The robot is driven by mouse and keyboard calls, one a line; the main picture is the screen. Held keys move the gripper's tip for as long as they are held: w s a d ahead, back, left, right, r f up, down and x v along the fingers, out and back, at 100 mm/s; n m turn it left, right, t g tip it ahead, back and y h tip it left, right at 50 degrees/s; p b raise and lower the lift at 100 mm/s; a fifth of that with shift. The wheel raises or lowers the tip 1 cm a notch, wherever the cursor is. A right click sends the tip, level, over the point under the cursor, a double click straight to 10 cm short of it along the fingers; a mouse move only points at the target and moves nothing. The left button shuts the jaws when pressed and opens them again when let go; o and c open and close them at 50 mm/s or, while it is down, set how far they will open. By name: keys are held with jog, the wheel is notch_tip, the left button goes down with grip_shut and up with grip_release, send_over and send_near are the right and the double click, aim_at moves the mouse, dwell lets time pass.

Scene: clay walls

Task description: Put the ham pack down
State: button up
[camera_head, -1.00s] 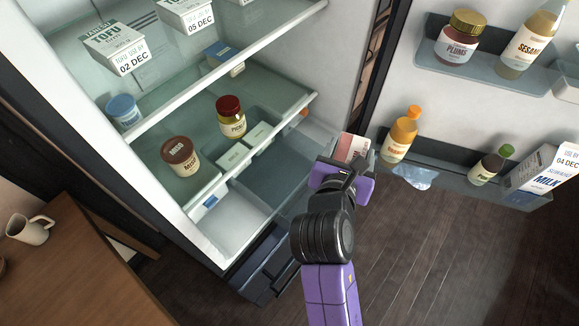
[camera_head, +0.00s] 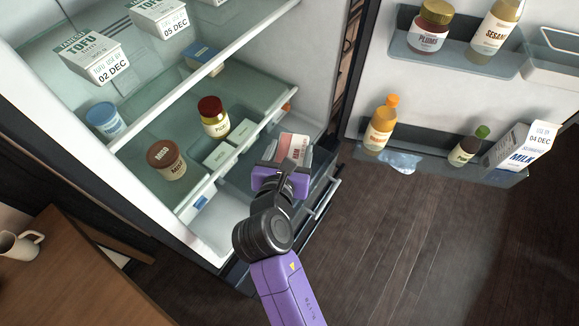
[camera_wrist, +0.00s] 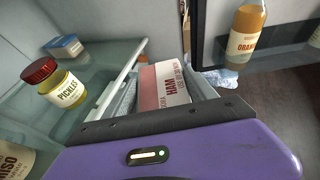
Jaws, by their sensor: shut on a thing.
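The ham pack (camera_head: 293,149) is a pink and white pack with dark lettering. It also shows in the wrist view (camera_wrist: 165,86), just beyond the dark edge of my gripper (camera_wrist: 150,122). In the head view my gripper (camera_head: 281,168) is shut on the pack and holds it in front of the fridge's lower section, to the right of the lower glass shelf (camera_head: 262,90). The gripper hides the near end of the pack. I cannot tell whether the pack touches anything beneath it.
A pickles jar (camera_head: 213,118), a miso tub (camera_head: 166,160) and pale packs (camera_head: 228,150) are in the fridge to the left. The open door at right holds an orange bottle (camera_head: 381,126) and a milk carton (camera_head: 522,147). A wooden table (camera_head: 75,275) stands at lower left.

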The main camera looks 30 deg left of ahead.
notch_tip(320, 180, down, 7)
jog(key=shift+f+b, duration=0.2)
jog(key=shift+b, duration=0.25)
jog(key=shift+f, duration=0.6)
jog(key=o, duration=1.4)
jog(key=shift+r, duration=0.15)
jog(key=v, duration=0.8)
jog(key=r+v, duration=0.1)
jog(key=v, duration=0.3)
